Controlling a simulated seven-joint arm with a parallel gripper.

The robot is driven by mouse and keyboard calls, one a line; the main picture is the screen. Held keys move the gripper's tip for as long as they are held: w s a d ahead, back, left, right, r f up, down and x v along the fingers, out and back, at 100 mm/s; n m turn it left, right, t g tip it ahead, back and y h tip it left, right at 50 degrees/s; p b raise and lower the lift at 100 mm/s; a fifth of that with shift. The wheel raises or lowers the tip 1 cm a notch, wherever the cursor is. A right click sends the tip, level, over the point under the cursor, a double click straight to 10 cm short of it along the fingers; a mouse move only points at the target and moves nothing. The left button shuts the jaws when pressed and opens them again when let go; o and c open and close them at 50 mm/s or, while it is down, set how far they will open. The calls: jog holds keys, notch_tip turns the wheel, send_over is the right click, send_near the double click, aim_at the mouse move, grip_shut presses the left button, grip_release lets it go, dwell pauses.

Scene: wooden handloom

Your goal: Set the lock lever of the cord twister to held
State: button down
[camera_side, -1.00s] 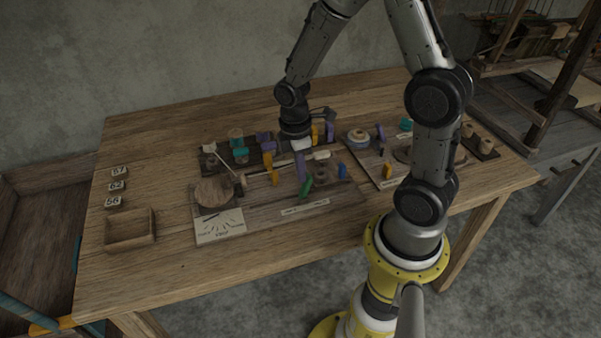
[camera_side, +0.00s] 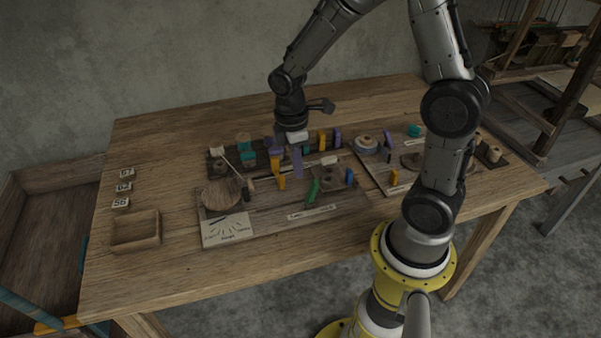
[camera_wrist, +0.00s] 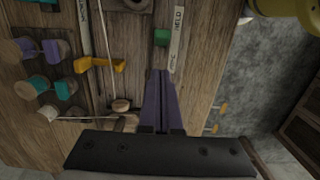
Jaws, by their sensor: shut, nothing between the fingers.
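The cord twister's board (camera_side: 272,227) lies on the table under my arm. A small green lever (camera_side: 313,190) stands tilted near its front edge, behind a pale label strip (camera_side: 312,211). In the wrist view the green lever (camera_wrist: 161,37) sits beside the strip (camera_wrist: 176,38), which reads HELD at its upper end; the lower word is hard to read. The lever is alongside the middle part of the strip.
A yellow lever (camera_wrist: 98,63) stands near my fingers, with a light rod (camera_side: 322,161) behind. A wooden disc (camera_side: 221,193) and dial card (camera_side: 228,229) are on the left. Spools (camera_side: 243,147) stand behind. A second board (camera_side: 375,170) is at right. The front table strip is clear.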

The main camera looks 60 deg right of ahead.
aim_at(315, 182)
jog(key=s+d+r, duration=0.3)
jog(key=r, duration=0.3)
jog(key=shift+d+r, duration=0.15)
jog(key=shift+s, duration=0.1)
